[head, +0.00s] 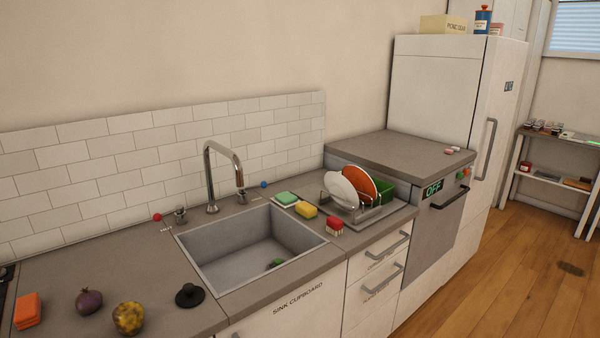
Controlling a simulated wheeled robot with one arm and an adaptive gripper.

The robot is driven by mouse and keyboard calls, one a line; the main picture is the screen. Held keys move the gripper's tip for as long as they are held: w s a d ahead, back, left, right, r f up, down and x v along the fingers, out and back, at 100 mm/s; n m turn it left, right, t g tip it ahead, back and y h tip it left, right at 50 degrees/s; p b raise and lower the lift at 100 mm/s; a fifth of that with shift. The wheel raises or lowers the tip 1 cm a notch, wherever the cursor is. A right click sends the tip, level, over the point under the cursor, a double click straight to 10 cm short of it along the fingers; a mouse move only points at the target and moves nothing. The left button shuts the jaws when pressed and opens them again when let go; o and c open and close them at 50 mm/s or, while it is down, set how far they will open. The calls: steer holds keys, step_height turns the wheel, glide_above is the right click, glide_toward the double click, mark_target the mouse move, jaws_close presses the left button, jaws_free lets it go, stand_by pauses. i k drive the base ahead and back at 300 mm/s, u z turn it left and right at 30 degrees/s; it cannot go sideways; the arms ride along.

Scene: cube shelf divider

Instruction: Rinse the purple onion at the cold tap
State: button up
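A purple onion (88,301) lies on the grey worktop at the lower left, left of the sink. A tall chrome tap (210,180) arches over the back of the grey sink (215,247). A red marker (157,217) stands by a small chrome tap handle (180,214) on the left. A blue marker (264,184) stands by another small chrome handle (242,198) on the right. No water shows from the spout. A small dark green item lies in the sink (275,264). My gripper is not in view.
A mottled yellow fruit or vegetable (128,318), a black plug-like item (189,295) and an orange block (27,311) sit near the onion. Wooden floor (520,270) is open at right.

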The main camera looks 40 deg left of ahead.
mark_target(264, 184)
steer(key=u, duration=0.2)
steer(key=i, duration=1.6)
steer(key=u, duration=1.4)
steer(key=i, duration=0.85)
steer(key=u, duration=1)
steer(key=i, duration=0.3)
steer(key=u, duration=0.3)
